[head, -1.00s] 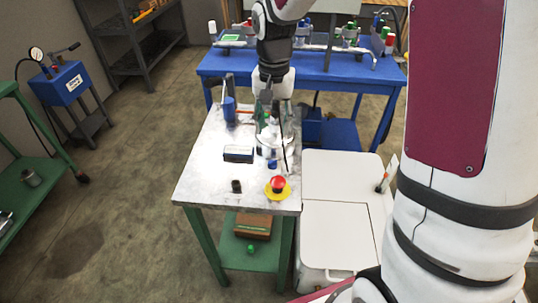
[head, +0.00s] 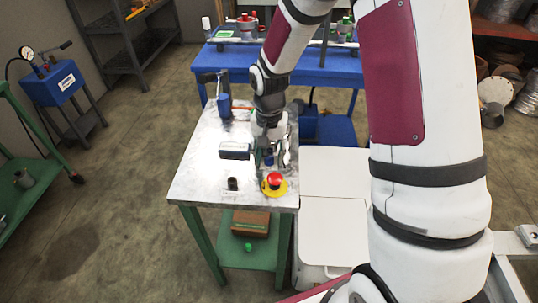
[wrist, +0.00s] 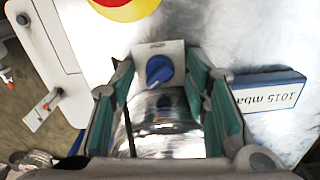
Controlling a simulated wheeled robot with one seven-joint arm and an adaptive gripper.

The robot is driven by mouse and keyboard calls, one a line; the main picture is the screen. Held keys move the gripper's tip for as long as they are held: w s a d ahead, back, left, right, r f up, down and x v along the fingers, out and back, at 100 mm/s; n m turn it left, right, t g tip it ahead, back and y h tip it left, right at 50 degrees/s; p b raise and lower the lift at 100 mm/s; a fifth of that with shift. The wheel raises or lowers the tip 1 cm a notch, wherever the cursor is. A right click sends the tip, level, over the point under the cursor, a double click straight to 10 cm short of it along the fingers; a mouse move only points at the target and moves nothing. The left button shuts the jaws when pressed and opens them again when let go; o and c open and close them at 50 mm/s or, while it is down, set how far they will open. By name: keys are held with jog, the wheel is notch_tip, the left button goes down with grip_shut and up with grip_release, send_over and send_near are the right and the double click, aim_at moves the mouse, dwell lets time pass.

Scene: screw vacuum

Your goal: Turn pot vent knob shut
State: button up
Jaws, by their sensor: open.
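A blue knob (wrist: 159,70) with a pale pointer line sits on a small grey plate (wrist: 150,50) in the wrist view. It also shows as a small blue spot on the bench in the head view (head: 268,160). The shiny rounded pot (wrist: 165,125) is just below the knob in the wrist view, partly hidden by my gripper. My gripper (wrist: 160,66) is open and empty, its green-lined fingers to the left and right of the knob in the picture. I cannot tell whether the fingertips reach down to the knob. In the head view my gripper (head: 276,146) is low over the bench.
A red button on a yellow base (head: 274,181) stands nearby, in front. A display box (head: 235,151) reading 1015 mbar lies to the left, with a black switch (head: 232,184) in front. A blue tool (head: 224,104) stands at the back. The bench's front left (head: 198,180) is clear.

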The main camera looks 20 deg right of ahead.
jog(key=shift+c, duration=0.6)
grip_shut()
jog(key=shift+n, duration=0.3)
jog(key=n+p, duration=0.1)
jog(key=n, duration=0.3)
jog(key=shift+n+p, duration=0.65)
jog(key=shift+n, duration=1.45)
